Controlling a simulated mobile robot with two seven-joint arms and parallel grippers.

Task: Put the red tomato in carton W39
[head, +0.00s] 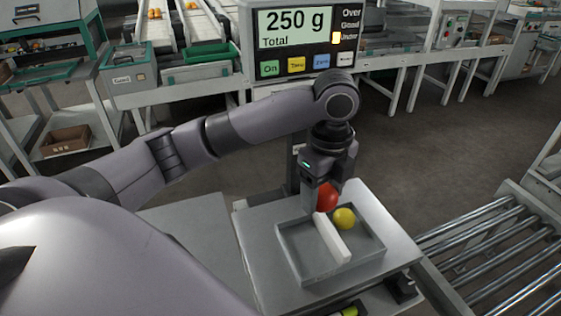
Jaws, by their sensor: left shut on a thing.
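My left gripper (324,196) points down above the far side of a grey tray (295,262). It is shut on the red tomato (328,198), partly hidden by a finger. I cannot tell whether the tomato touches the tray. A yellow tomato (344,218) sits in the tray just to the right and nearer. A white strip (332,239) stands across the tray, left of the yellow tomato. No carton with the label W39 can be made out. My right gripper is not in view.
The tray stands on a pale platform (258,241). A display (305,38) behind reads 250 g Total. A roller conveyor (490,262) runs at the right. A yellow-green object (348,311) shows partly at the bottom edge. Sorting benches line the back, with open floor before them.

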